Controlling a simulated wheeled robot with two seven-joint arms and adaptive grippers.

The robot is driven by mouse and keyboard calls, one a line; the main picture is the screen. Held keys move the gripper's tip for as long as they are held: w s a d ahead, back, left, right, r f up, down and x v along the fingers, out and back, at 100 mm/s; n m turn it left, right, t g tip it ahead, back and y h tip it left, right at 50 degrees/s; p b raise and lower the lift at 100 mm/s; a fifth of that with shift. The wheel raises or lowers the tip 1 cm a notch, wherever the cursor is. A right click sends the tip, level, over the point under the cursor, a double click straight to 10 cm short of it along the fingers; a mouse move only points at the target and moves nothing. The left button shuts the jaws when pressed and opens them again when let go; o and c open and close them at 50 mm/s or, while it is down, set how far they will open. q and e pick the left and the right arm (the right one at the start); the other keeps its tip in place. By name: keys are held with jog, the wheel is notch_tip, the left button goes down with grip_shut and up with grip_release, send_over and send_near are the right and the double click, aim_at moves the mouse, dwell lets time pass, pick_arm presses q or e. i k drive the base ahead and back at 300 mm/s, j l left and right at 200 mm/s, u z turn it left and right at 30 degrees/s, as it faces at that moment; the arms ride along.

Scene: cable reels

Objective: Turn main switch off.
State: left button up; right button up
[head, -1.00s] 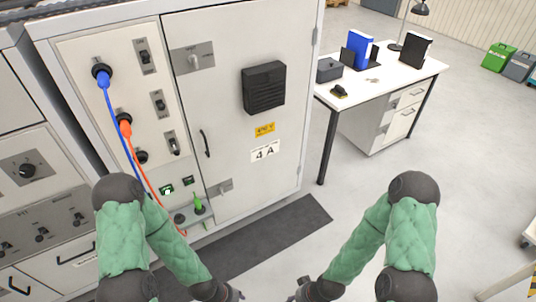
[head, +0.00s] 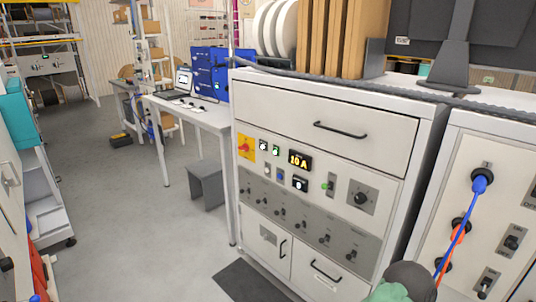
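A red rotary switch on a yellow plate (head: 244,148) sits at the upper left of the control cabinet's panel, just under the top drawer; it looks like the main switch. Its exact handle angle is too small to tell. To its right are small round indicators, one lit green (head: 276,151), and a lit display (head: 300,161) reading about 10 A. A black rotary knob (head: 361,198) is at the panel's right.
The cabinet (head: 330,100) has a top drawer and a row of small toggles (head: 300,222). A workbench (head: 200,113) with a stool (head: 206,185) stands to its left. A dark mat (head: 250,283) lies in front.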

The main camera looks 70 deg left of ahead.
aim_at(245, 147)
jog(key=u, duration=2.7)
jog(key=i, duration=0.2)
jog(key=u, duration=0.05)
